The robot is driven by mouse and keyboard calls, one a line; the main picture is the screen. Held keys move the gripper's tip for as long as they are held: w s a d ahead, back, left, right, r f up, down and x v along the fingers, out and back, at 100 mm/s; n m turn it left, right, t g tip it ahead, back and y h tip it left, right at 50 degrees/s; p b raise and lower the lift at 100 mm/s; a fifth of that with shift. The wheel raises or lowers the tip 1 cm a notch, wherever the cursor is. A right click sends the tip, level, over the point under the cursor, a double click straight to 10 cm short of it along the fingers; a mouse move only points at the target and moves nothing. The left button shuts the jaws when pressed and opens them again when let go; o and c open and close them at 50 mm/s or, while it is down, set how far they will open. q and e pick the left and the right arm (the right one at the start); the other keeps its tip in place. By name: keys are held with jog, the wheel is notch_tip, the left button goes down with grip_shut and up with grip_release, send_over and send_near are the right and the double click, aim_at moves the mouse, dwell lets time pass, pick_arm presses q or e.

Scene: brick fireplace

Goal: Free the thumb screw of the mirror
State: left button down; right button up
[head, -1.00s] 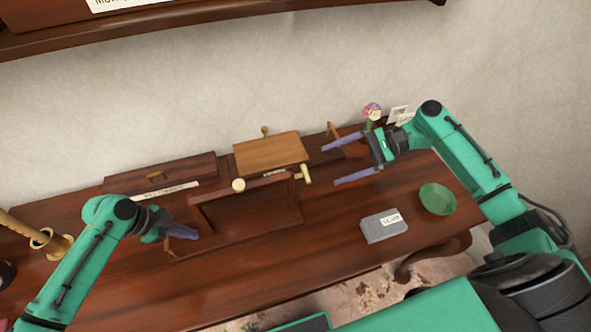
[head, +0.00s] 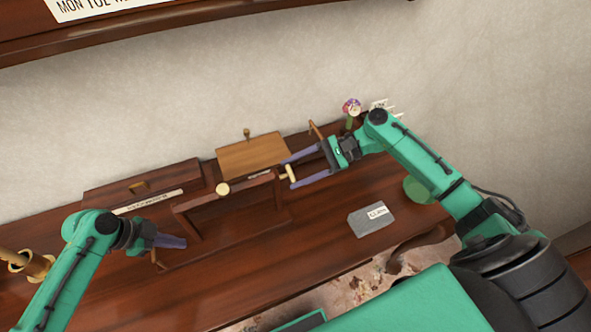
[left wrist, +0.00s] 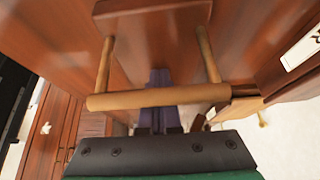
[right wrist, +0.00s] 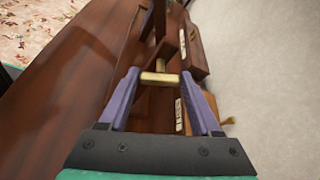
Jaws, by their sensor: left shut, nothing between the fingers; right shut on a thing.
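The mirror's dark wooden frame (head: 230,197) stands on the desk. A pale brass T-shaped thumb screw (head: 288,173) sits at its right end. My right gripper (head: 291,173) has one finger on each side of the screw and is shut on it. In the right wrist view the crossbar of the thumb screw (right wrist: 160,78) spans between the two fingertips. My left gripper (head: 184,242) is shut and empty at the frame's lower left. In the left wrist view its fingers (left wrist: 160,78) lie together behind a brass bar handle (left wrist: 158,97), between the handle's two posts.
A light wooden box (head: 255,155) and a dark labelled box (head: 145,190) stand behind the mirror. A grey labelled block (head: 371,220) and a green bowl (head: 416,190) are to the right. A flower (head: 352,108) stands at the back. The desk front is clear.

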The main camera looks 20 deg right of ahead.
pick_arm(q)
jog(key=shift+s+f, duration=0.25)
pick_arm(e)
jog(key=shift+f, duration=0.1)
jog(key=shift+s+f+n+t+y, duration=0.1)
jog(key=shift+n+t+y, duration=0.55)
jog(key=shift+n, duration=1.05)
jog(key=shift+s+f+n+t+y, duration=0.1)
jog(key=shift+n+t+y, duration=0.25)
jog(key=shift+n+t, duration=0.9)
jog(key=shift+f+n+t+y, duration=0.1)
jog(key=shift+n+t+y, duration=0.3)
jog(key=shift+n, duration=1.75)
pick_arm(q)
jog(key=shift+a, duration=0.1)
pick_arm(e)
jog(key=o, duration=1.4)
